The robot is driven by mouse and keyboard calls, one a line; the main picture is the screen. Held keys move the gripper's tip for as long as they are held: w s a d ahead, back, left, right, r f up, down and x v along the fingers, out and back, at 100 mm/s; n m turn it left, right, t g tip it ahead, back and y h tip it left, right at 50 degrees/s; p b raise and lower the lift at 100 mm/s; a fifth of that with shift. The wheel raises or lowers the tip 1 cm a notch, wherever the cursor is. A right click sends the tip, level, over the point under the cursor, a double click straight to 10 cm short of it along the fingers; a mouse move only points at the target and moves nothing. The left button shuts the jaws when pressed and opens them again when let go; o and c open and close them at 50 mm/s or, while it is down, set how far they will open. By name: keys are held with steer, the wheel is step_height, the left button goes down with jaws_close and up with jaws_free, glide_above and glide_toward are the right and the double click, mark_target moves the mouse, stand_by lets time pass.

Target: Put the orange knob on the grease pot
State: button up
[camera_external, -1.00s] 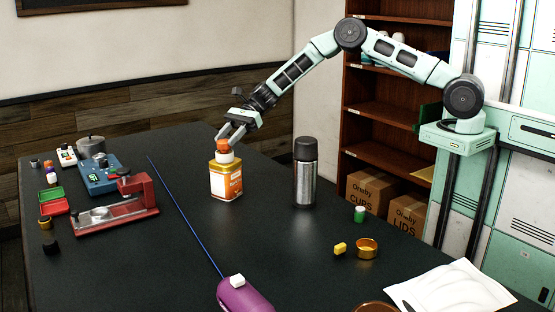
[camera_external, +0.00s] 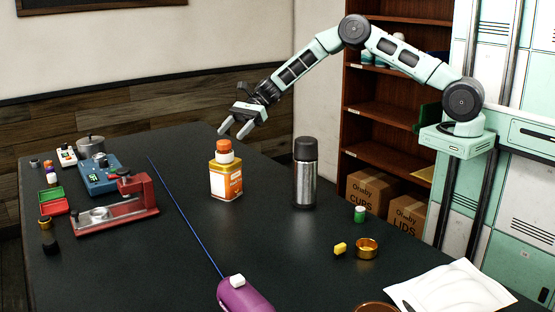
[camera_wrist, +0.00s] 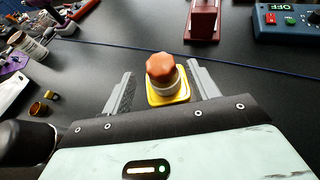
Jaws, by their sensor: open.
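The grease pot (camera_external: 226,181) is an orange and white square bottle standing upright on the dark table. The orange knob (camera_external: 224,146) sits on top of its neck. My gripper (camera_external: 231,132) is open and empty, just above the knob and apart from it. In the wrist view the lobed orange knob (camera_wrist: 161,66) shows between the two spread fingers of my gripper (camera_wrist: 160,80), with the pot's yellow shoulder (camera_wrist: 183,92) below it.
A steel flask (camera_external: 305,175) stands to the right of the pot. A red press (camera_external: 118,205) and a blue box (camera_external: 97,178) are at the left, beyond a blue line (camera_external: 185,215).

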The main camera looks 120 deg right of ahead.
steer(key=b+v, duration=0.2)
steer(key=v, duration=0.7)
steer(key=w+a+r+n+g+y, duration=0.1)
steer(key=w+a+n+g+y, duration=0.25)
steer(key=a, duration=0.95)
steer(key=w+a+n+g+h, duration=0.15)
steer(key=w+a+n, duration=0.4)
steer(key=a, duration=0.65)
steer(key=s+a+n+g, duration=0.3)
steer(key=a+n, duration=0.2)
steer(key=a, duration=0.7)
steer(key=s+a+n+g, duration=0.2)
steer(key=s+a+n, duration=0.15)
steer(key=a, duration=0.75)
steer(key=s+a+n+g+h, duration=0.2)
steer(key=s+a+n+g, duration=0.1)
steer(key=s+a+n, duration=0.85)
steer(key=s+a+n+h, duration=0.2)
steer(key=s+n, duration=0.3)
steer(key=s, duration=0.4)
steer(key=s+a+f+n+t+h, duration=0.1)
steer(key=s+a+n, duration=0.3)
steer(key=s, duration=0.5)
steer(key=shift+s+f+n+h, duration=0.2)
steer(key=shift+n+h, duration=0.2)
steer(key=shift+n, duration=0.5)
steer(key=shift+a, duration=0.1)
